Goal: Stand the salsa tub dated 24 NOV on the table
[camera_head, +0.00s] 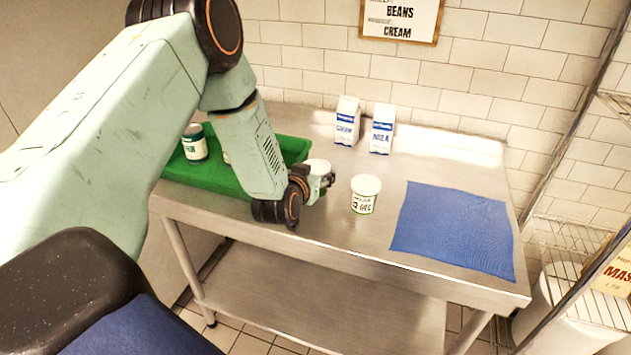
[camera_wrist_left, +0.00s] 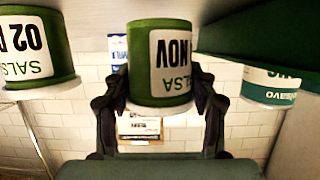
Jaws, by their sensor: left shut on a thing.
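My left gripper (camera_head: 313,183) is shut on a salsa tub (camera_wrist_left: 150,65), just right of the green tray. In the left wrist view this tub appears upside down, green with a white label reading NOV and SALSA; its day number is turned out of sight. Its white lid shows in the head view (camera_head: 317,166). I cannot tell whether its base touches the steel table (camera_head: 330,235). A second salsa tub (camera_head: 365,197), with a label reading 02 D.. in the left wrist view (camera_wrist_left: 35,50), stands upright on the table to the right. My right gripper is not in view.
A green tray (camera_head: 225,180) holds a teal tub (camera_head: 194,146), partly seen in the left wrist view (camera_wrist_left: 270,87). Cream (camera_head: 346,122) and milk (camera_head: 382,130) cartons stand at the back. A blue cloth (camera_head: 455,232) lies right. Bare steel lies between cartons and second tub.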

